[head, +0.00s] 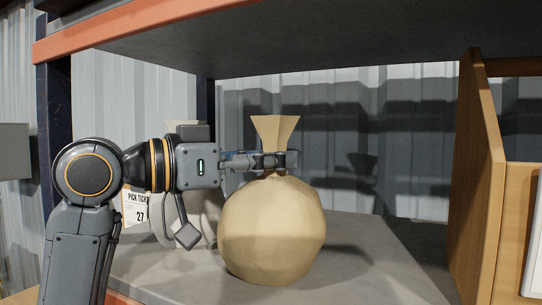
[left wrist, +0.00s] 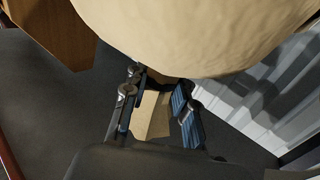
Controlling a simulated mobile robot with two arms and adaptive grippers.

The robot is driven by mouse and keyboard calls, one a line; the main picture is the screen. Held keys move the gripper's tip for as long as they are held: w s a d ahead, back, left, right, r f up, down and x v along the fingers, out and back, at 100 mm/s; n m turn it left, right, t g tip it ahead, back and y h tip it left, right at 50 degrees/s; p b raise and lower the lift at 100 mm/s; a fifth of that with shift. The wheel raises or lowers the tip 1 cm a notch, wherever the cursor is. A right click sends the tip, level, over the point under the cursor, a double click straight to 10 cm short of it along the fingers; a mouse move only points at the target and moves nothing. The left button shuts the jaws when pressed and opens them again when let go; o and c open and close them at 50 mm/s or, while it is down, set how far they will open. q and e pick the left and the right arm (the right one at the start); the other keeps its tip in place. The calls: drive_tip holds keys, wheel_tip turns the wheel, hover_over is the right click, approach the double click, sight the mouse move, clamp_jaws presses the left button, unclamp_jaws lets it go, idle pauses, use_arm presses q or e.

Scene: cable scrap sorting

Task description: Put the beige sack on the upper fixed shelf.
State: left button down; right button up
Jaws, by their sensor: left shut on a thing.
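The beige sack (head: 272,232) is upright, with a round body and a flared top, over the grey board of a shelf (head: 385,270). My left gripper (head: 282,160) comes in from the left and is shut on its narrow neck. In the left wrist view the sack's body (left wrist: 200,30) fills the top, and its neck lies between the fingers (left wrist: 158,112). I cannot tell whether the sack's bottom touches the board or hangs just above it. My right gripper is not in view.
Another shelf board (head: 330,35) with an orange front beam (head: 130,25) runs overhead, above the sack's top. A wooden panel (head: 478,180) stands at the right. Corrugated wall closes the back.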

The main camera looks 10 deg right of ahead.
use_arm(q)
drive_tip(key=c, duration=1.1)
unclamp_jaws()
drive_tip(key=shift+o, duration=0.2)
drive_tip(key=shift+s, duration=0.1)
drive_tip(key=shift+r, duration=0.15)
drive_tip(key=b+v, duration=0.4)
drive_tip(key=v, duration=0.8)
